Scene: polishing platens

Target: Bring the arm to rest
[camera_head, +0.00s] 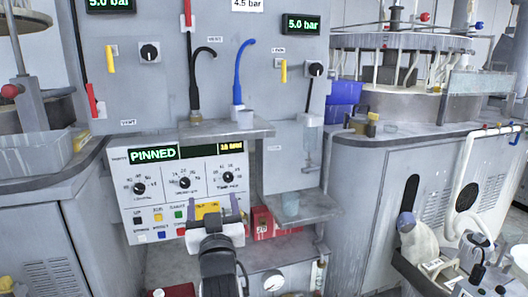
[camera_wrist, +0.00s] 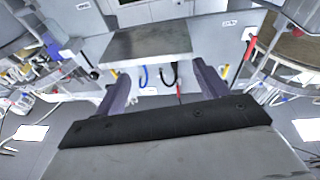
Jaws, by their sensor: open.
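My gripper (camera_head: 212,209) is in front of the lower part of the white control panel (camera_head: 130,186), whose display reads "PINNED". Its two purple-grey fingers stand apart with nothing held between them, and a yellow label on the panel shows between them. In the wrist view my gripper (camera_wrist: 157,84) is also open, with its fingers apart at both sides of a metal shelf (camera_wrist: 148,43) seen beyond them. Whether the fingers touch the panel cannot be told.
A grey ledge (camera_head: 172,132) juts out above the panel, with a black hose (camera_head: 196,85) and a blue hose (camera_head: 239,75) over it. A red box (camera_head: 262,222) sits right of my gripper. Polishing machines stand at both sides.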

